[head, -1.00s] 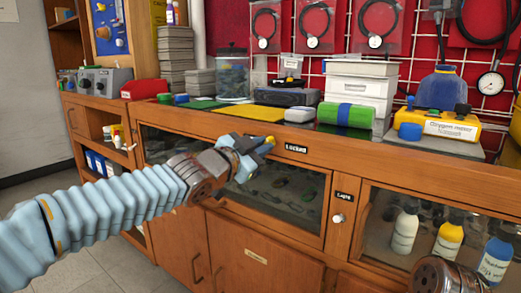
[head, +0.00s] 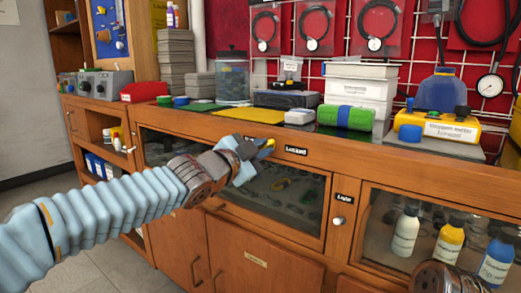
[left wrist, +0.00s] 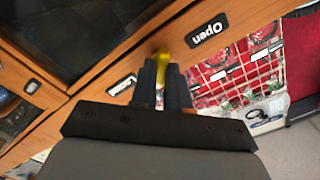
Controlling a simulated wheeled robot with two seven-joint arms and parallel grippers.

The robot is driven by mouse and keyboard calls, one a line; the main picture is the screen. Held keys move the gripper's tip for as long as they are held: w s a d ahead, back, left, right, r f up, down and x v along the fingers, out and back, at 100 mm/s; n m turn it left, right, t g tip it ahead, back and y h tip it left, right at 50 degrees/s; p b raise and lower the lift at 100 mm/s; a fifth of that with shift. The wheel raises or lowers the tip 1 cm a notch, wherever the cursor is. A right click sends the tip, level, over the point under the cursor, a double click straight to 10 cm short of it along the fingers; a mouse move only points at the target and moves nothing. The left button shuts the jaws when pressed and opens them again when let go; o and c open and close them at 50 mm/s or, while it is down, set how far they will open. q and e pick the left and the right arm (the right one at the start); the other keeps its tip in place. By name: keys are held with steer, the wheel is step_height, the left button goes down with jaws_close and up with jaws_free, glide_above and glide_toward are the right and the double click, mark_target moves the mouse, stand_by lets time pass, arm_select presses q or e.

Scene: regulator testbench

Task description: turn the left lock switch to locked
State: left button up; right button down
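The left lock switch is a yellow handle (head: 267,149) on the wooden cabinet front, left of the "Locked" label (head: 290,151). My left gripper (head: 258,151) is at the switch and hides part of it. In the left wrist view the yellow handle (left wrist: 162,56) sits between the two dark fingertips (left wrist: 165,72), which look closed on it. The "Open" label (left wrist: 206,31) is on one side of the handle and the "Locked" label (left wrist: 121,85) on the other. Where the handle points is hard to tell. Only part of my right arm shows at bottom right; its gripper is out of view.
Below the switch is a glass-fronted compartment (head: 285,190). A "Light" knob (head: 339,221) is to its right. The bench top above holds a green roll (head: 346,116), white boxes (head: 358,94) and a yellow oxygen meter (head: 437,128). Bottles (head: 450,241) stand behind the right glass.

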arm_select(q)
steer(key=o, duration=0.4)
steer(key=p+v, duration=0.4)
steer(key=v, duration=0.9)
steer(key=shift+s+a, duration=0.25)
steer(key=shift+s, duration=0.1)
steer(key=shift+f, duration=0.15)
